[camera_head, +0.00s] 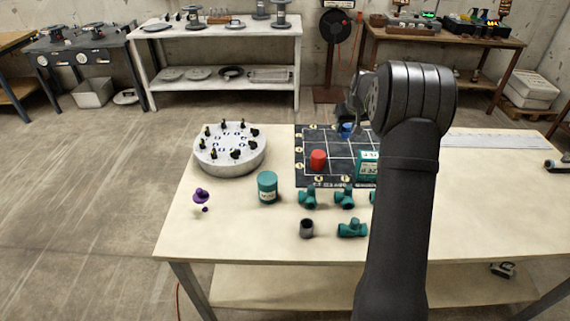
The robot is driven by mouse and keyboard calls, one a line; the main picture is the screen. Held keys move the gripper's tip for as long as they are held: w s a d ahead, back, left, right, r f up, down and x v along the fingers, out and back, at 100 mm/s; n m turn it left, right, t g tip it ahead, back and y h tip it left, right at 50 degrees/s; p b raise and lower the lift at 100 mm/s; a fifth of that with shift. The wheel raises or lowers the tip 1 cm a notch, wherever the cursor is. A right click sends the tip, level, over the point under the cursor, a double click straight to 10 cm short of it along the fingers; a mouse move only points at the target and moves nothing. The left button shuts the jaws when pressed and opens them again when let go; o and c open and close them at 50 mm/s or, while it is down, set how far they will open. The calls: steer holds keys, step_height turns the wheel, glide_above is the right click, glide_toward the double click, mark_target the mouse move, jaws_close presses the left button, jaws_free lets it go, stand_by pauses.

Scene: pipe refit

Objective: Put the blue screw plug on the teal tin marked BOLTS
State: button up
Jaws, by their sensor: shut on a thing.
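My gripper (350,117) is over the back of the dark gridded mat, partly behind my own arm. It is shut on a blue piece, the blue screw plug (346,129), of which only a small part shows at the fingertips. I cannot tell whether the plug touches the mat. Another teal container (367,166) with a white label stands on the mat, partly hidden by my arm.
A red cylinder (318,159) stands on the mat (305,143). A round grey holder (230,166) with several dark-and-yellow pieces stands at left. Several teal pipe fittings (345,198), a dark grey cup (307,229) and a purple piece (201,195) are in front. The table's front left is clear.

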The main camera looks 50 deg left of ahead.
steer(key=s+d+r+n, duration=0.1)
steer(key=s+r, duration=0.1)
steer(key=s, duration=0.6)
steer(key=s+d+r+n+g, duration=0.1)
steer(key=s+r+n, duration=0.15)
steer(key=s, duration=0.55)
steer(key=s+d+r, duration=0.1)
steer(key=s+r, duration=0.1)
steer(key=s, duration=0.5)
glide_above(265, 174)
steer(key=d, duration=0.2)
steer(key=shift+y, duration=0.4)
steer(key=f, duration=0.6)
steer(key=shift+s+a+f, duration=0.1)
steer(key=shift+s+f, duration=0.15)
steer(key=shift+f, duration=2.05)
steer(key=shift+f, duration=0.2)
steer(key=o, duration=0.9)
steer(key=shift+o, duration=0.2)
